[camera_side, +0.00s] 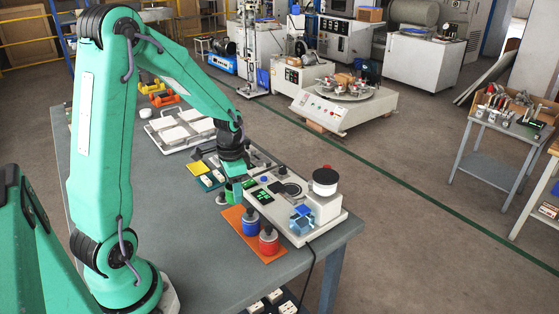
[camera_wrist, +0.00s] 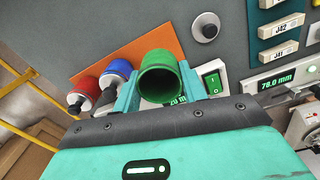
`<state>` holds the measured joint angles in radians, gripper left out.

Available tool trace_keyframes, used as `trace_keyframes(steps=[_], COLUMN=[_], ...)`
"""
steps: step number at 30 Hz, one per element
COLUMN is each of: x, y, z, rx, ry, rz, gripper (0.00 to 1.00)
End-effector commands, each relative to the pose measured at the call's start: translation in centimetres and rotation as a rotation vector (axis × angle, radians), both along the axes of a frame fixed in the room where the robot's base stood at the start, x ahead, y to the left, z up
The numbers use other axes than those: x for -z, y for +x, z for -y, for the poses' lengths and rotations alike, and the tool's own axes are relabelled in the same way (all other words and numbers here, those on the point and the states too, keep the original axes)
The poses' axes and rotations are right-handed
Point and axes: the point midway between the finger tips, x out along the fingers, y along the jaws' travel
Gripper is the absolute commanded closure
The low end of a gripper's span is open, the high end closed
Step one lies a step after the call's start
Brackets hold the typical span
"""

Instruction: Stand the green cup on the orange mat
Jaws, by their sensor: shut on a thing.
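The green cup (camera_wrist: 161,82) is between the two turquoise fingers of my gripper (camera_wrist: 160,88) in the wrist view, its open mouth facing the camera. My gripper (camera_side: 234,186) is shut on it. In the side view the cup (camera_side: 238,191) shows small below the wrist, partly hidden by the fingers. The orange mat (camera_side: 231,215) lies on the table just in front of the cup. In the wrist view the mat (camera_wrist: 152,43) shows behind the cup, which overlaps its right part. The cup's base and its height above the table are hidden.
A blue container (camera_side: 250,222) and a red container (camera_side: 268,240) stand on the mat; the mat's far end looks bare. A small round knobbed thing (camera_wrist: 205,27) stands near the mat. A white instrument (camera_side: 318,219) with a green display is close on the right.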

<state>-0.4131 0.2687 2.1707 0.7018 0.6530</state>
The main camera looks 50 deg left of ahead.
Motion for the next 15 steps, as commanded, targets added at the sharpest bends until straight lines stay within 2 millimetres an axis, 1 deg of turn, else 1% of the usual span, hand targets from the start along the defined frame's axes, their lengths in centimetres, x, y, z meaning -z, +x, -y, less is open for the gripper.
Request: trace_keyframes(steps=[9, 15], x=[2.7, 4.0], y=[0.0, 0.0], z=[0.0, 0.0], rx=[0.0, 0.0], ry=[0.0, -0.001], rz=[-0.002, -0.001], gripper=[0.85, 0.85])
